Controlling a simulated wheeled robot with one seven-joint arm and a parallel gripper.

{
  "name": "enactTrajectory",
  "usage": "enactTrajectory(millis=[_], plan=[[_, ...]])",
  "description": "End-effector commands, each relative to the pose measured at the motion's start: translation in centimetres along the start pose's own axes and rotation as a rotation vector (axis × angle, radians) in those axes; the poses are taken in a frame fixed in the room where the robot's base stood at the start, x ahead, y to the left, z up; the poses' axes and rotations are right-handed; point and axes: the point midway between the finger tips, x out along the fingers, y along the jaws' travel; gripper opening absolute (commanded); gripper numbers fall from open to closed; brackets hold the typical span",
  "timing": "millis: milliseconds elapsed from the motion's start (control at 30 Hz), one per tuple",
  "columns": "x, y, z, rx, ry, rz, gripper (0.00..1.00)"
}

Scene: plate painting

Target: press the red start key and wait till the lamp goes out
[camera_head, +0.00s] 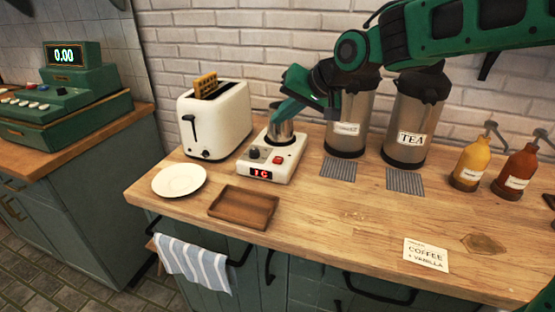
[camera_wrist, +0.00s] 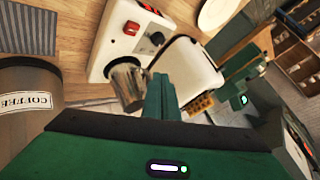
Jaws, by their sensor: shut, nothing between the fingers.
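The white appliance (camera_head: 266,165) stands on the wooden counter with a lit red display, a dark knob (camera_head: 254,153) and a red key (camera_head: 278,159) on its front. In the wrist view the red key (camera_wrist: 132,28) is left of the knob. A metal cup (camera_head: 284,135) stands on the appliance behind the controls, partly hidden by my gripper. My gripper (camera_head: 275,119) is shut and empty, over the back of the appliance by the cup. Its fingers (camera_wrist: 160,78) are apart from the red key. I cannot make out a separate lamp.
A white toaster (camera_head: 220,122) with bread stands to the left. Two metal urns (camera_head: 351,115) stand to the right. A white plate (camera_head: 179,181) and brown tray (camera_head: 229,208) lie in front. Sauce bottles (camera_head: 470,166) and a coffee card (camera_head: 426,255) are further right. The middle front counter is clear.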

Motion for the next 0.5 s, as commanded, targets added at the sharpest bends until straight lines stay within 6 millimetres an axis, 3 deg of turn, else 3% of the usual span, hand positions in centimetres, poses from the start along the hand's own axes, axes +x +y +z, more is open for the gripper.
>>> enactTrajectory(millis=[233,500], plan=[[0.7,0.6,0.5,0.002,-0.002,0.002,0.00],[2.9,2.3,2.1,0.002,-0.003,0.003,0.00]])
